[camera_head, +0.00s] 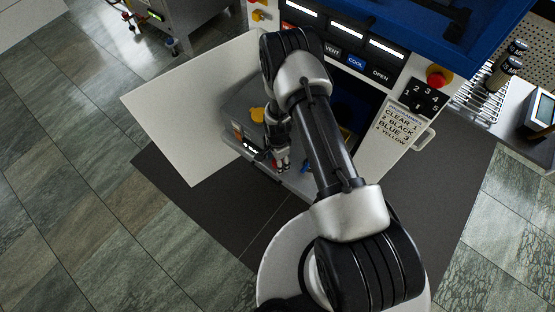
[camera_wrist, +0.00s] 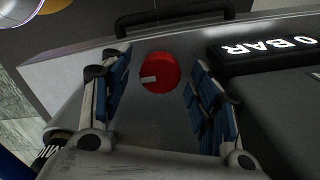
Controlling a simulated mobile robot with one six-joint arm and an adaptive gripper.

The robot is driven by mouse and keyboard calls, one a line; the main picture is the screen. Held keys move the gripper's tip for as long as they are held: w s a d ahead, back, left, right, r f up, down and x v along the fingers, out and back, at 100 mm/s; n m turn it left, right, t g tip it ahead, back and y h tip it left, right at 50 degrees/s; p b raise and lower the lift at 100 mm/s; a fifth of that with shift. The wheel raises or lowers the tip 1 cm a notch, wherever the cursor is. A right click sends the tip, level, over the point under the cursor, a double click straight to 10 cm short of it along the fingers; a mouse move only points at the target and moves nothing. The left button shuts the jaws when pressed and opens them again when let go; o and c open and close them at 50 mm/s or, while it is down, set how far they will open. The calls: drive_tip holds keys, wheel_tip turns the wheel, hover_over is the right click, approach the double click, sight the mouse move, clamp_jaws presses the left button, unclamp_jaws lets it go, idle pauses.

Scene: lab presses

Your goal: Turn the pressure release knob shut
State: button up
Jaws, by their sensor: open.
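The red round knob (camera_wrist: 160,73) with a pale pointer mark sits on a dark grey panel (camera_wrist: 150,125) in the wrist view. The pale mark points to the left there. My gripper (camera_wrist: 156,85) is open, with one blue-padded finger on each side of the knob and a visible gap to both. In the head view my gripper (camera_head: 281,163) reaches down to the front of a grey unit (camera_head: 240,104) inside the open cabinet. A small part of the red knob (camera_head: 275,163) shows beside the fingers there; my arm hides much of the unit.
A black display reading "0 BAR" (camera_wrist: 265,47) is right of the knob in the wrist view, and a black handle (camera_wrist: 175,14) is above it. The open white cabinet door (camera_head: 185,110) stands left of my arm. A blue knob (camera_head: 306,167) is right of my gripper.

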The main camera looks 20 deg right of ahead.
wheel_tip(320, 180, up, 12)
idle(0.5)
idle(0.4)
wheel_tip(320, 180, up, 27)
drive_tip(key=s+n+t, duration=0.2)
drive_tip(key=s+n, duration=0.1)
drive_tip(key=n, duration=0.4)
drive_tip(key=s+r+n+t, duration=0.1)
drive_tip(key=s+r+n, duration=0.3)
drive_tip(key=s+r, duration=0.3)
drive_tip(key=s+r+n+t, duration=0.1)
drive_tip(key=s+r+n, duration=0.3)
drive_tip(key=s+r, duration=0.3)
drive_tip(key=s, duration=0.5)
drive_tip(key=shift+s+r+t, duration=0.15)
drive_tip(key=shift+s+t, duration=0.1)
drive_tip(key=shift+t, duration=0.05)
drive_tip(key=shift+c, duration=0.3)
